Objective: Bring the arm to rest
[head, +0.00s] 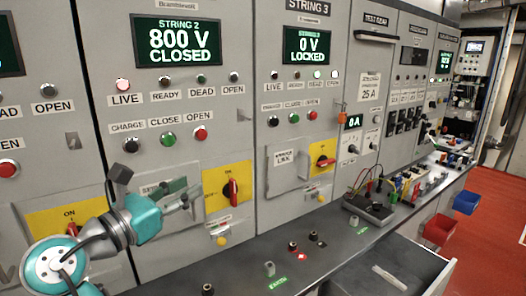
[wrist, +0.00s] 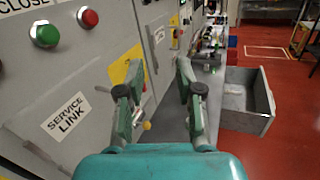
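My gripper (head: 188,200) is in front of the String 2 panel (head: 185,100) in the head view, left of that panel's yellow switch plate (head: 215,189). In the wrist view my gripper (wrist: 157,88) has its two green fingers apart, with nothing between them. My teal arm (head: 65,262) reaches in from the lower left of the head view.
The String 3 panel (head: 345,120) reads 0 V LOCKED, with an orange padlock-like item (head: 341,112) at its right. A grey bench (head: 335,240) with small parts runs below. An open drawer (wrist: 245,101) juts over the red floor.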

